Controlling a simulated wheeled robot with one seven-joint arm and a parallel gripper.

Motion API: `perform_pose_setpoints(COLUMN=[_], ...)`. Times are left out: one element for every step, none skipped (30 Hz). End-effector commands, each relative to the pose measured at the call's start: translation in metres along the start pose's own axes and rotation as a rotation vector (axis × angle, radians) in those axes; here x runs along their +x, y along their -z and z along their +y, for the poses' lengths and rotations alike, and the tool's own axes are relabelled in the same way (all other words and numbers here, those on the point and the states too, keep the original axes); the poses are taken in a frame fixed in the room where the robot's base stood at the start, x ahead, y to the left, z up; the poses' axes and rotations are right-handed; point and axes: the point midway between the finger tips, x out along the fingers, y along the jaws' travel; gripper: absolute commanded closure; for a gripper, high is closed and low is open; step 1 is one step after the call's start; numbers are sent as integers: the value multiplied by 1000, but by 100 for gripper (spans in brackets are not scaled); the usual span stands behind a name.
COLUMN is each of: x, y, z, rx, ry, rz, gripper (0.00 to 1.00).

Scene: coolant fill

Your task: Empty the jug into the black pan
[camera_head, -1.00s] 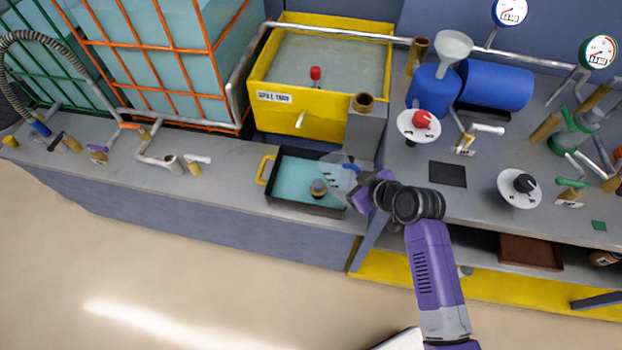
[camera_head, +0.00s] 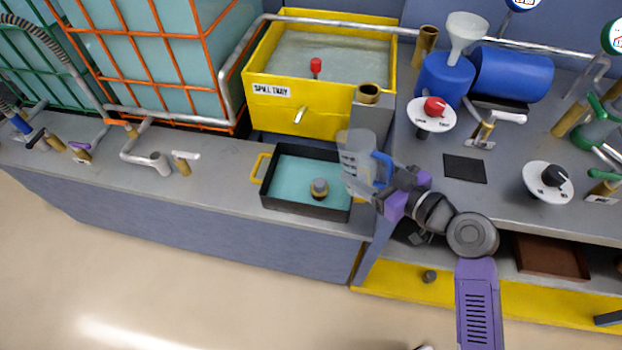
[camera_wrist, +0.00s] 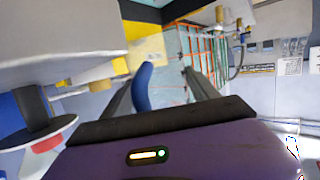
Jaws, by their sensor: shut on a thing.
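The clear jug (camera_head: 355,158) with a blue handle (camera_head: 383,168) is held up at the right edge of the black pan (camera_head: 300,207). It looks close to upright, and I see no stream coming from it. The pan holds teal liquid, with a small dark and tan knob-like thing (camera_head: 319,188) standing in it. My gripper (camera_head: 388,186) is shut on the jug's blue handle. In the wrist view the handle (camera_wrist: 144,88) shows between my fingers. How much liquid is in the jug cannot be told.
A yellow spill tray (camera_head: 345,125) stands behind the pan, with a brass-topped grey block (camera_head: 372,115) near the jug. A red-knobbed dial (camera_head: 432,112) and a dark square pad (camera_head: 465,168) are on the right bench.

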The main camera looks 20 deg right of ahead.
Motion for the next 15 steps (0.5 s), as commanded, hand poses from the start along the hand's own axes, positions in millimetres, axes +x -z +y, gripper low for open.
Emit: perform_pose_setpoints(x=[0,-1,-2,-2,-3,-4,-4,-5,-6,-6,-7,-7,-7,-7,-8], y=[-4,-3,-3,-2,-1,0,0,1,2,2,2,2,2,2,2], z=[0,0,1,1,1,1,1,1,1,1,1,1,1,1,2], rx=[1,3,5,7,9,10,11,13,16,17,18,20,21,22,24], ry=[-1,-1,-1,-1,0,0,0,0,1,1,0,1,1,1,1], rz=[16,27,38,48,58,70,79,89,101,109,116,127,135,142,152], gripper=[100,100,100,100,100,100,100,100,100,100,100,100,100,100,100])
